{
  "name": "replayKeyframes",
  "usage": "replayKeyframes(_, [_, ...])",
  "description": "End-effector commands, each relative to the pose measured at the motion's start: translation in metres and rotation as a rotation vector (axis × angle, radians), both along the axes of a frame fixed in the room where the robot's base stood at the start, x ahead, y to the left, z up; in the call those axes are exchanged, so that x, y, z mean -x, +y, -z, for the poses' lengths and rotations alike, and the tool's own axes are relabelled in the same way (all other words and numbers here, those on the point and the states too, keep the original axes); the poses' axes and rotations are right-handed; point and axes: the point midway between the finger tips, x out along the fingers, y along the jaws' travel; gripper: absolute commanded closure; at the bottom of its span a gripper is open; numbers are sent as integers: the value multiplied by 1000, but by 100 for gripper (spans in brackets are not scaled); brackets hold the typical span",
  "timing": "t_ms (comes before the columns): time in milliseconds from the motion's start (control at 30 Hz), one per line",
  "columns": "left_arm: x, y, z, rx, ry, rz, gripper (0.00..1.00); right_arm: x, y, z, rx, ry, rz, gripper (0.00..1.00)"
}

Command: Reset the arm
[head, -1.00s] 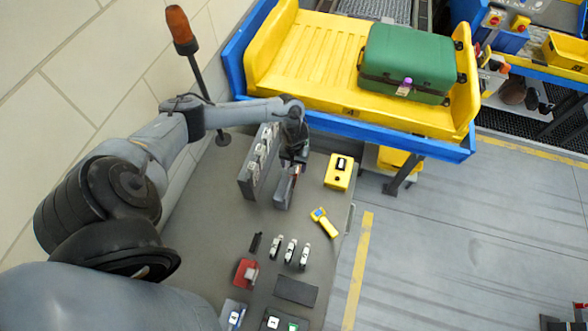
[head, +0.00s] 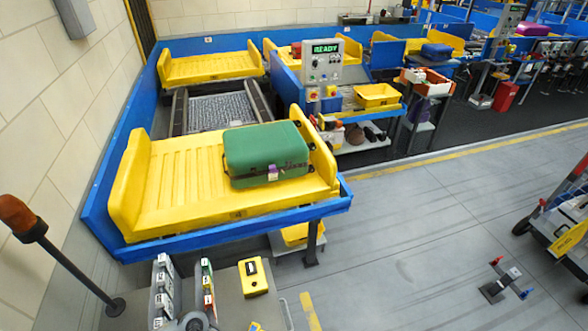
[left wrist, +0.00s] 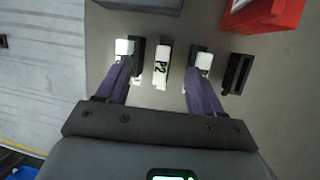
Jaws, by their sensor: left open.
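My left gripper (left wrist: 163,54) is open in the left wrist view, with its two purple fingers spread and pale tips. It hangs over the grey bench, and a small white and black module marked P2 (left wrist: 162,66) shows between the fingers. I cannot tell whether the fingers touch the dark modules beside them. In the head view only a grey piece of my left arm may show at the bottom edge; the gripper is hidden or out of frame there. My right gripper is in no view.
A black holder (left wrist: 237,73) and a red block (left wrist: 264,14) lie near the left gripper. The head view shows a green suitcase (head: 265,155) on a yellow tray (head: 180,190), a yellow box (head: 253,278), a label rack (head: 162,290) and an orange beacon (head: 20,216).

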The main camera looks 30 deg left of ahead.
Motion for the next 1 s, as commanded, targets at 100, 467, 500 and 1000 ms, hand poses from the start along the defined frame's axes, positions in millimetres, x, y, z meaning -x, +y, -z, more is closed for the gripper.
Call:
replayKeyframes(100, [11, -88, -24, 116, -141, 2, 33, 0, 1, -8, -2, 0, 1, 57])
replayKeyframes(467, [-41, -101, -165, -118, -620, 76, 33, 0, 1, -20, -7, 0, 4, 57])
replayKeyframes(500, [-43, -89, -178, -165, -634, 105, 33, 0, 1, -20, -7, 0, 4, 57])
replayKeyframes(1000, [-23, -16, -234, -388, -574, 731, 33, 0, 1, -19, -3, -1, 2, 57])
